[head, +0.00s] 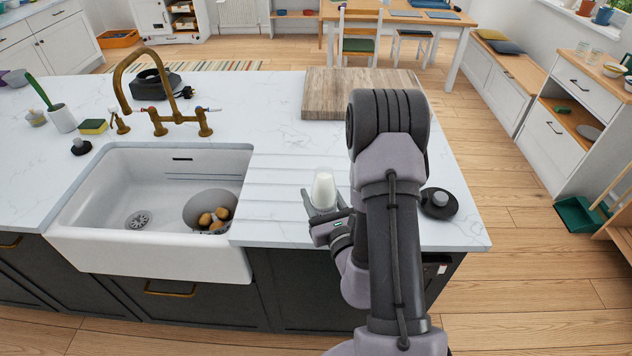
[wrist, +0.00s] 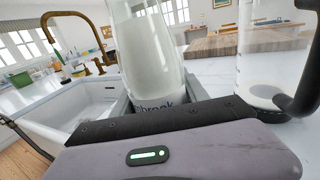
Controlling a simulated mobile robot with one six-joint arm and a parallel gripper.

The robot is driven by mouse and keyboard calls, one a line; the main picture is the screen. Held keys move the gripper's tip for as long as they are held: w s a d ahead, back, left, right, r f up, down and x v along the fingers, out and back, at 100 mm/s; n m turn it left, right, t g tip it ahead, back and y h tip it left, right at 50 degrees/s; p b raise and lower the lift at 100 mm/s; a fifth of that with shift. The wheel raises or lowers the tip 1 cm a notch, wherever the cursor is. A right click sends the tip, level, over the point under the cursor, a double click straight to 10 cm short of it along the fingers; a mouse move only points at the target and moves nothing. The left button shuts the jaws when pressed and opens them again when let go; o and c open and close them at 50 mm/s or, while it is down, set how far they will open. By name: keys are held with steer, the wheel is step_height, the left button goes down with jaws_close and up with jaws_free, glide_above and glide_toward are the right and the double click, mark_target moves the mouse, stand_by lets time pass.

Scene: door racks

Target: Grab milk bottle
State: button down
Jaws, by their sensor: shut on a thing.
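The milk bottle (head: 324,189), clear glass with white milk inside, is upright between the fingers of my gripper (head: 325,208) at the counter's drainboard, right of the sink. In the wrist view the milk bottle (wrist: 151,58) stands close in front of my gripper's palm, with dark lettering low on it and its top out of frame. My gripper is shut on its lower part. I cannot tell whether its base touches the counter.
The white sink (head: 150,245) lies left, holding a bowl (head: 196,205) with brownish round items. A brass faucet (head: 160,95) and wooden board (head: 325,90) are behind. A dark round object (head: 440,203) sits right of my arm. A clear vessel (wrist: 258,70) shows at right in the wrist view.

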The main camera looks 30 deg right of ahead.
mark_target(332, 210)
steer(key=shift+s+d+r+p, duration=0.1)
steer(key=shift+s+p, duration=1.3)
steer(key=shift+s, duration=0.2)
